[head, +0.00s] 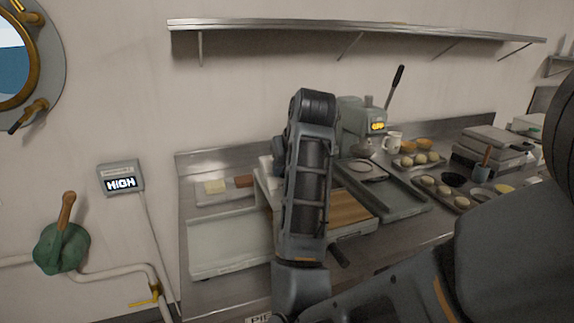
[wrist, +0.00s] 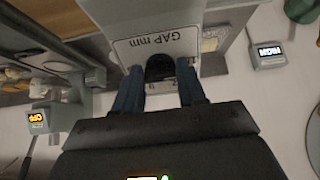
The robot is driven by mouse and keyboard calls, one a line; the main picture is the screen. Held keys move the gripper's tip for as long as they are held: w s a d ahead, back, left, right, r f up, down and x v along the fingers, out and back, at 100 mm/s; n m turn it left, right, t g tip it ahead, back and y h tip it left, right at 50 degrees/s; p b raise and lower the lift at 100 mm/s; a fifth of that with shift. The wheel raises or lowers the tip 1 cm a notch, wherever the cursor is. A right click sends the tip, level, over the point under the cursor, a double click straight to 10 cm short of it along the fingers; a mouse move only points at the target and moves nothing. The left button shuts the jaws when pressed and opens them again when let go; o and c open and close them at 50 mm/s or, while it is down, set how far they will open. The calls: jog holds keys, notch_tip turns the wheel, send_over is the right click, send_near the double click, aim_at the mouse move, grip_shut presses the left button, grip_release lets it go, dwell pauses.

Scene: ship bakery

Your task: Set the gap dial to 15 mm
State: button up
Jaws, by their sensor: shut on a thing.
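The gap dial (wrist: 160,67) is a black knob on a pale panel (wrist: 128,48) marked "GAP mm", which appears upside down in the wrist view. My gripper (wrist: 157,80) has its two blue-grey fingers on either side of the knob and is shut on it. The fingers and knob cover part of the scale, and I cannot read the dial's setting. In the head view my arm hides the gripper and the dial. Part of the pale machine (head: 264,187) shows beside my arm on the steel counter.
A wall display (head: 121,184) reads "HIGH"; a green valve (head: 62,246) sits below it. A grey-green machine (head: 362,121) with a lit "OFF" display and black lever stands behind my arm. Trays (head: 225,262) and dough balls crowd the counter; a shelf (head: 355,29) hangs above.

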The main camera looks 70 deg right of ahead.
dwell(0.4)
jog(key=o, duration=1.1)
jog(key=shift+c, duration=0.2)
jog(key=v, duration=0.4)
jog(key=shift+w+r, duration=0.15)
jog(key=shift+v, duration=1.85)
jog(key=shift+s, duration=0.25)
